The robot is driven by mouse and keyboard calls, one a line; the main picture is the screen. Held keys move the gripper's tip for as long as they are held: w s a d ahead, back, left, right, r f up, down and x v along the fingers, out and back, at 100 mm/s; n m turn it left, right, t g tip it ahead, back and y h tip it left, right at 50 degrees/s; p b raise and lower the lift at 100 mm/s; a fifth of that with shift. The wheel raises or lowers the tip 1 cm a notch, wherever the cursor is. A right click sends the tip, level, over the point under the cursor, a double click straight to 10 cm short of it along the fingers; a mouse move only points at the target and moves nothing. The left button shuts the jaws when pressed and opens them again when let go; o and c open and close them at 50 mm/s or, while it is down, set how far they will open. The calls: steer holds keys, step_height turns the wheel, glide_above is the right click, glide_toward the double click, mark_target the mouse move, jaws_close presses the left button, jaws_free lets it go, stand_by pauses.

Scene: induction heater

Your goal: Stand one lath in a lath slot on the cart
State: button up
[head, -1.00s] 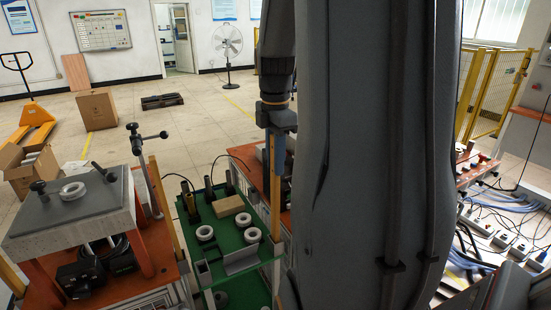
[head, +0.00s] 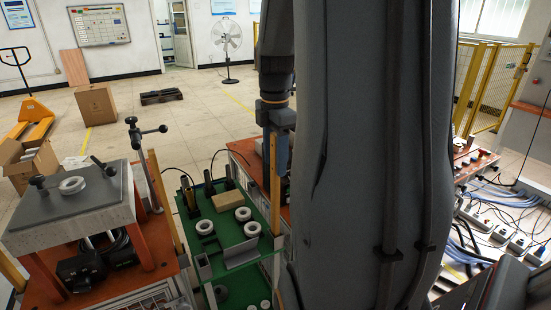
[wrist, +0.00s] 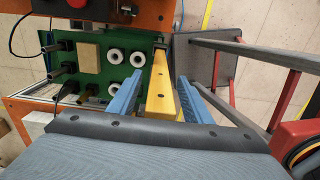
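A yellow wooden lath (head: 275,190) stands upright at the right edge of the green cart (head: 212,267). In the wrist view the lath (wrist: 160,100) runs away from me to a dark bracket (wrist: 160,44) at the cart corner, which looks like a lath slot. I cannot tell how deep the lath sits in it. My gripper (wrist: 161,78) has its two blue fingers on either side of the lath, with visible gaps to both. The gripper also shows in the head view (head: 280,150), close beside the lath's upper part, partly hidden by my arm.
The cart carries white rings (head: 243,214), a cardboard-coloured block (head: 227,200) and dark posts. More laths stand at the left bench (head: 155,183). A grey-topped stand (head: 75,205) is at left. In the wrist view a grey frame (wrist: 250,55) with red legs lies close on the right.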

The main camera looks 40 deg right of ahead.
mark_target(275, 134)
steer(key=shift+r, duration=0.15)
step_height(275, 134, up, 8)
steer(key=shift+f+b, duration=0.2)
steer(key=shift+b, duration=0.7)
steer(key=shift+f, duration=0.1)
steer(key=s+a+f+m+t+b, duration=0.1)
steer(key=s+a+f+m+b, duration=0.1)
steer(key=a+f+m, duration=1.3)
steer(key=a+f+b, duration=0.1)
steer(key=a+f, duration=0.5)
steer(key=a, duration=0.3)
steer(key=shift+s, duration=0.25)
